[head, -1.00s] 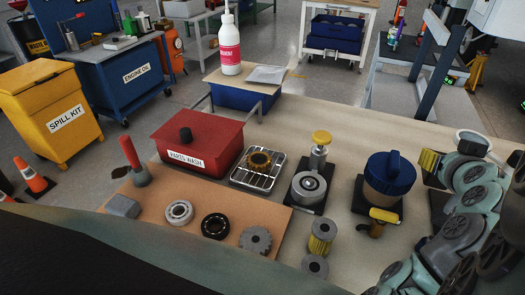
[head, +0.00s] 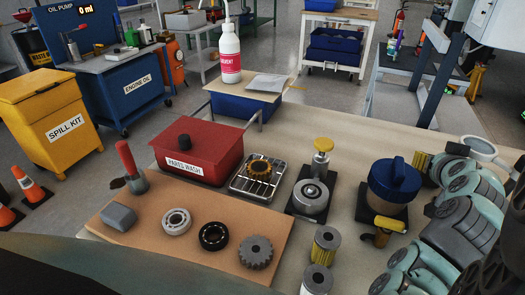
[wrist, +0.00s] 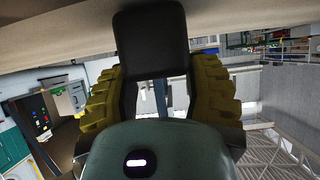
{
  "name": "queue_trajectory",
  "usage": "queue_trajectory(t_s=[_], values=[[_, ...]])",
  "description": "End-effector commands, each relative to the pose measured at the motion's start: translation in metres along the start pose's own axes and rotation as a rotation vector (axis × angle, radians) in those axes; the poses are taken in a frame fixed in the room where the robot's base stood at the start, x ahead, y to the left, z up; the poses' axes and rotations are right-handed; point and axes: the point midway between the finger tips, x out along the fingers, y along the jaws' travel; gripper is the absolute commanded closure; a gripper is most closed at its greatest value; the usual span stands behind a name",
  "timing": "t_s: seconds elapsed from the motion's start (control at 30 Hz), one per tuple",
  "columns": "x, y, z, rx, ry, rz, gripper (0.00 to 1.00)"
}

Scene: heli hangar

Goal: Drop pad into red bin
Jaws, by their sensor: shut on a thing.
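My gripper (wrist: 158,85) shows in the wrist view as two yellow ribbed fingers. A dark, rounded, flat piece, apparently the pad (wrist: 150,38), sits between them near the tips. In the head view one yellow finger (head: 423,164) shows at the right, behind the blue-lidded jar; my arm hides the rest, and the pad cannot be made out there. A red bin marked PARTS WASH (head: 219,165) stands on the table, left of centre, with a black knob on top. My gripper is well to its right, apart from it. No other red bin is clear.
A wire rack (head: 240,187) with a gear, a press-like tool (head: 312,195) and a blue-lidded jar (head: 393,188) stand between the red bin and my arm. A brown board (head: 150,230) holds bearings and a gear. A tall solvent bottle (head: 229,60) stands behind the bin.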

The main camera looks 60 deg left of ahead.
Motion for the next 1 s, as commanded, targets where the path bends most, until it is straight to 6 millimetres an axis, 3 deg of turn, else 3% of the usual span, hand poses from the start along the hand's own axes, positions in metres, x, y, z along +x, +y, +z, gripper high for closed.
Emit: queue_trajectory(t_s=[0.2, 0.23, 0.5, 1.0], values=[[0.002, 0.000, 0.004, 0.001, 0.000, 0.001, 0.80], [0.002, 0.000, 0.004, 0.001, 0.000, 0.001, 0.45], [0.001, 0.001, 0.003, 0.001, 0.000, 0.001, 0.19], [-0.005, 0.001, -0.007, 0.001, 0.001, 0.002, 0.19]])
